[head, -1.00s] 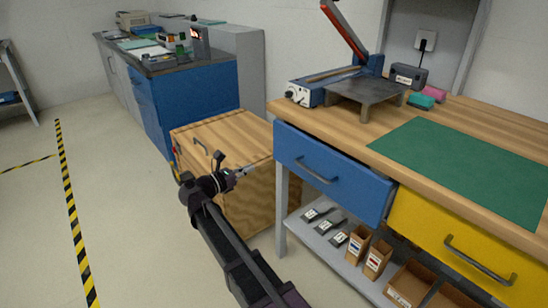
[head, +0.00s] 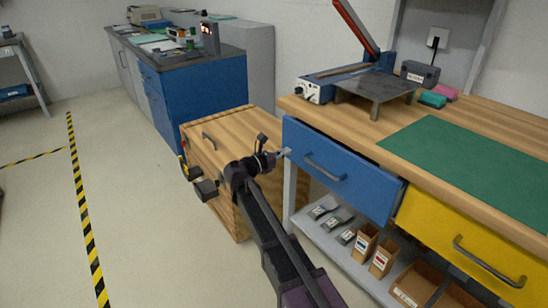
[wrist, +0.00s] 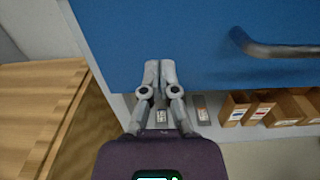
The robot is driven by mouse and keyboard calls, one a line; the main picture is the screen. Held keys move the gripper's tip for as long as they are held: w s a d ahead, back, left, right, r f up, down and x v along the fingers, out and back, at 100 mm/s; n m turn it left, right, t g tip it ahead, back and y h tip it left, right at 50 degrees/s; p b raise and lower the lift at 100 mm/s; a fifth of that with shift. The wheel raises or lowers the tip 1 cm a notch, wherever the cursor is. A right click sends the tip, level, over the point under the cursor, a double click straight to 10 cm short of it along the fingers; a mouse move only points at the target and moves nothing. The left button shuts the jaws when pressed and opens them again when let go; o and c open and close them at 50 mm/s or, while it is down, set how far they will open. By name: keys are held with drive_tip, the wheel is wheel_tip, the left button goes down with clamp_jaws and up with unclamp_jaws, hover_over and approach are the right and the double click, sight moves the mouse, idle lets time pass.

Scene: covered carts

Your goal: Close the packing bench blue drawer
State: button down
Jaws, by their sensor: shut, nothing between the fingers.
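The blue drawer (head: 350,189) is in the packing bench (head: 470,135), left of a yellow drawer. Its front stands out a little from the bench, with a dark gap at its right end. Its grey bar handle (head: 324,168) is near the middle of the front. My gripper (head: 285,153) is shut and empty at the left end of the drawer front. In the wrist view, the closed fingertips (wrist: 160,66) overlap the lower part of the blue front (wrist: 190,35), left of the handle (wrist: 275,46). I cannot tell whether they touch it.
A wooden crate (head: 222,140) stands left of the bench, close to my arm. The yellow drawer (head: 470,235) is on the right. A lower shelf (head: 340,250) holds small boxes and cartons. Open floor lies to the left (head: 135,200).

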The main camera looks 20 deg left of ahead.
drive_tip(key=shift+x, duration=1.3)
